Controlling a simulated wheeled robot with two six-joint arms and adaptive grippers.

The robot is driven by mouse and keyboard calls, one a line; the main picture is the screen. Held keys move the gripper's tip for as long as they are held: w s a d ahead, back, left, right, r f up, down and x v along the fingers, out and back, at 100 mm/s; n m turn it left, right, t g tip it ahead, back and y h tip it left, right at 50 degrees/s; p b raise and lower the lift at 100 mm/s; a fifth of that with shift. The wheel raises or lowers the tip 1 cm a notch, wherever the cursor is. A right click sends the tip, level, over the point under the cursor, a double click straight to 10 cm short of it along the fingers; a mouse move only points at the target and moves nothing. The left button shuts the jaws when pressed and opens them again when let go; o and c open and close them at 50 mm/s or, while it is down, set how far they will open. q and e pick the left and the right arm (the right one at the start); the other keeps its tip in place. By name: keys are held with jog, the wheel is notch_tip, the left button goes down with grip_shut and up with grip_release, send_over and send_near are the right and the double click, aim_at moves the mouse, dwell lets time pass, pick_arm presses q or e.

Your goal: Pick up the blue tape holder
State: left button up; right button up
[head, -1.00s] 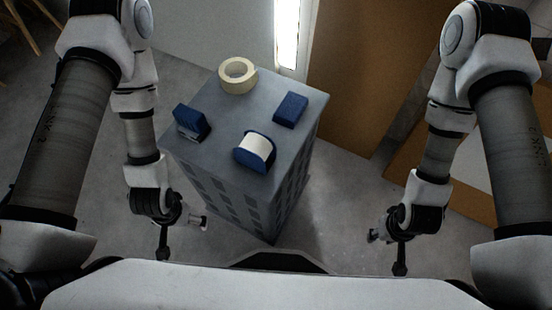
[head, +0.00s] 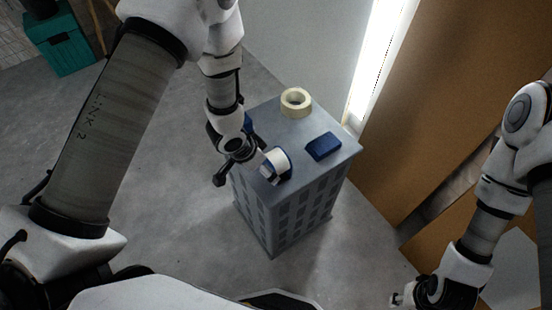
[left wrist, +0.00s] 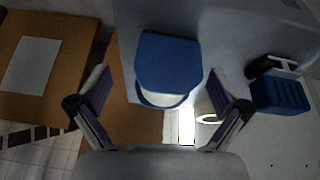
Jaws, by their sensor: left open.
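The blue tape holder (head: 283,158) with a white roll sits on the near part of the grey cabinet top (head: 322,170). It also shows in the left wrist view (left wrist: 168,58), between the two spread fingers. My left gripper (head: 243,176) is open and empty at the left side of the holder, and partly covers it in the head view. I cannot tell whether a finger touches it. My right gripper (head: 398,299) is low at the bottom right, away from the cabinet, and its jaws do not show clearly.
A cream tape roll (head: 296,102) and a flat blue box (head: 323,146) are on the cabinet top. Another blue item (head: 248,121) is mostly hidden behind my left arm; it shows in the left wrist view (left wrist: 279,94). Brown panels (head: 455,80) stand at the right.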

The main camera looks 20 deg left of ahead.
aim_at(279, 159)
pick_arm(q)
jog(key=shift+m, duration=0.7)
jog(key=w+r, duration=0.1)
jog(key=r, duration=0.1)
jog(key=w+d+r, duration=0.1)
jog(key=w+r, duration=0.1)
jog(key=shift+p, duration=0.4)
jog(key=x, duration=0.8)
jog(key=shift+w+r, duration=0.15)
jog(key=shift+w, duration=0.15)
jog(key=c, duration=1.1)
